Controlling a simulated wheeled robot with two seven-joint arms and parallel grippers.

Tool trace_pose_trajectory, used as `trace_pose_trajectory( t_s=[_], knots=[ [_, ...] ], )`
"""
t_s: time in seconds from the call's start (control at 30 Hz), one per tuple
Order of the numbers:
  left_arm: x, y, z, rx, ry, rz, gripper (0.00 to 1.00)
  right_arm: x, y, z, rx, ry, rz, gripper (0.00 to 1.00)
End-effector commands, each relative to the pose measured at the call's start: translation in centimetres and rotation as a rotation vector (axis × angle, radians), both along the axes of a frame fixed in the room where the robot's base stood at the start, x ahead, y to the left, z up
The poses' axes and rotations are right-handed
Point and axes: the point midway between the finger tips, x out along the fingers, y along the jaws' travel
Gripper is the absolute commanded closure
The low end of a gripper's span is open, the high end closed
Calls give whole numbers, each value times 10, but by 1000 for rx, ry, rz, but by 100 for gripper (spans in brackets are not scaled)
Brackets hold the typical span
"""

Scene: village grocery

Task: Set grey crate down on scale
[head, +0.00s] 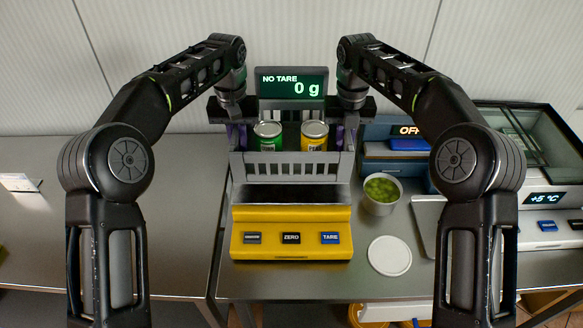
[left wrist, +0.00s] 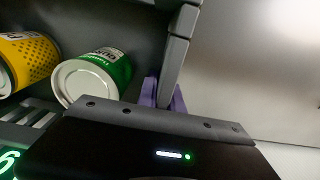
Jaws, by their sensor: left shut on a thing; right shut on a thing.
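The grey crate (head: 290,167) is in the middle of the head view, over the back of the yellow scale (head: 291,216), and looks level. It holds a green can (head: 268,135) and a yellow can (head: 314,135), both upright. My left gripper (head: 237,136) is shut on the crate's left side wall, and my right gripper (head: 348,138) on its right side wall. The display (head: 291,88) reads "NO TARE" and 0 g. The left wrist view shows purple fingers (left wrist: 163,94) around the crate wall (left wrist: 177,55). The crate's underside is hidden.
A pot of green contents (head: 382,194) and a white round lid (head: 389,256) sit right of the scale. A blue device (head: 385,150) and a glass-topped cooler reading +5 °C (head: 541,199) stand further right. The counter (head: 180,190) left of the scale is mostly clear.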

Motion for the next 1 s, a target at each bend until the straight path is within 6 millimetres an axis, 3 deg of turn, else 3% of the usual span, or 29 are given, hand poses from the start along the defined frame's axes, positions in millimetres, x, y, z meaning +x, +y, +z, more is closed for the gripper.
trace_pose_trajectory(
  t_s=[0.37, 0.97, 1.0],
  knots=[
    [0, 0, -9, -1, -3, 0, 100, 0, 0, -9, 1, -2, 0, 100],
    [0, 0, -50, -1, -3, 0, 100, 0, 0, -50, 1, -2, 0, 100],
    [0, 0, -49, -1, -1, 0, 87, 0, 0, -49, 0, -1, 0, 87]
  ],
)
